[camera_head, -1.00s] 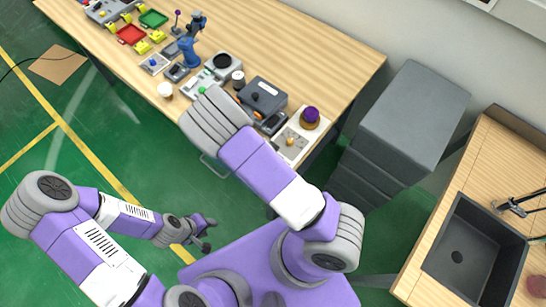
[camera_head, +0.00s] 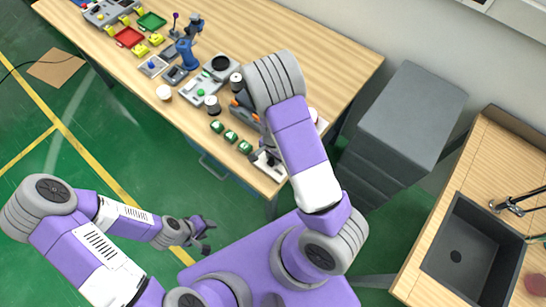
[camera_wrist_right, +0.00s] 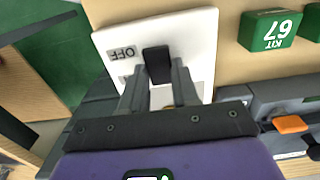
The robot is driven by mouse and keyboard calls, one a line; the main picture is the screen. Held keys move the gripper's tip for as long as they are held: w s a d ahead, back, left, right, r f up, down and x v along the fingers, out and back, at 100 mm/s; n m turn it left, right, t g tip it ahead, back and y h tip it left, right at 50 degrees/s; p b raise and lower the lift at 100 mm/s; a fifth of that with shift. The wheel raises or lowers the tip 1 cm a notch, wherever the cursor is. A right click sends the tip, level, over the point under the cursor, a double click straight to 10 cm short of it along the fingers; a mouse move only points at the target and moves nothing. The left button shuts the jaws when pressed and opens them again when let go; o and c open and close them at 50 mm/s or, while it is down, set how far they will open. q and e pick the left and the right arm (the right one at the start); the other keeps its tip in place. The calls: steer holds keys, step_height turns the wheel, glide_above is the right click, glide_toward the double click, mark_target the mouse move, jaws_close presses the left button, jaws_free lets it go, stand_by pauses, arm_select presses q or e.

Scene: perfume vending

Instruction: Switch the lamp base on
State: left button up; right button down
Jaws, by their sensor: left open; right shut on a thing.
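The lamp base (camera_wrist_right: 201,40) shows in the right wrist view as a white plate with a black switch knob (camera_wrist_right: 158,62). A printed OFF label is beside the knob; a second label below it is partly hidden. My right gripper (camera_wrist_right: 158,76) is shut on the knob, one finger on each side. In the head view part of the white plate (camera_head: 268,165) shows at the table's front edge; my right arm hides the rest. My left gripper (camera_head: 207,236) is open and empty, over the floor away from the table.
Green kit boxes (camera_head: 231,136) stand in a row left of the lamp base; one (camera_wrist_right: 270,30) shows in the right wrist view. A grey device with orange parts (camera_wrist_right: 290,124) is close to my right gripper. A grey cabinet (camera_head: 412,110) stands to the right.

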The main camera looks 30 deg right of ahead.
steer(key=shift+y, duration=0.3)
steer(key=c, duration=0.8)
jaws_free()
steer(key=shift+c, duration=0.2)
steer(key=shift+r, duration=0.1)
step_height(320, 180, up, 7)
steer(key=shift+w+d+r+p, duration=0.1)
steer(key=shift+d+r+p, duration=0.1)
steer(key=shift+p, duration=0.85)
